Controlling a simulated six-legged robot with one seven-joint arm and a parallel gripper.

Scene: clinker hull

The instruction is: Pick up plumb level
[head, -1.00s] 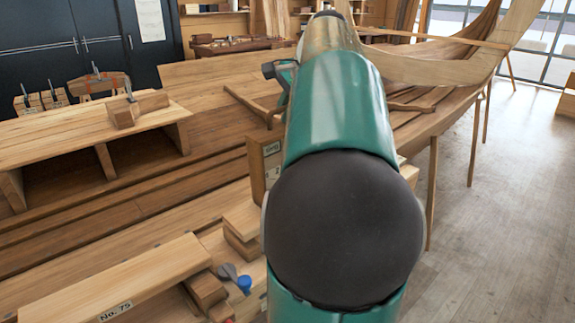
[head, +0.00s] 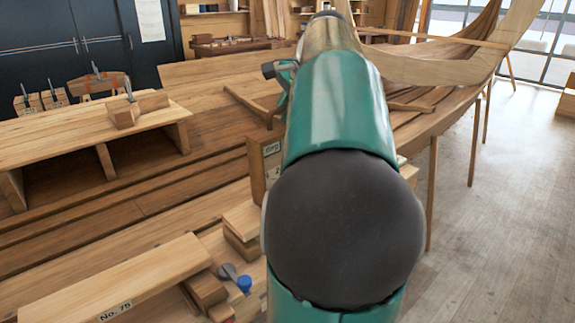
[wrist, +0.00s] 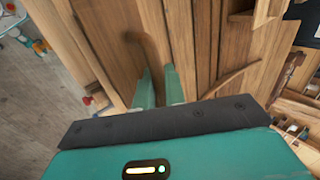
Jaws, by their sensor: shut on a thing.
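My gripper (wrist: 159,88) shows in the wrist view with its two green fingers pointing down into the hull. It is shut on a brown wooden piece, which I take for the plumb level (wrist: 141,46); a curved end stands out beyond the fingers. Its middle is hidden by the fingers and the gripper body. A second curved wooden arm (wrist: 234,78) lies to the right; I cannot tell if it is the same piece. In the head view, my arm hides the fingertips, and slim wooden ends show left (head: 252,104) and right (head: 410,107) of it.
The planked hull (head: 200,95) stretches beneath my arm. A wooden shelf-like bench (head: 85,125) with a clamped block (head: 136,107) stands at left. A board labelled No. 75 (head: 120,280) and a blue-capped item (head: 243,283) lie at front. Open floor (head: 500,200) is at right.

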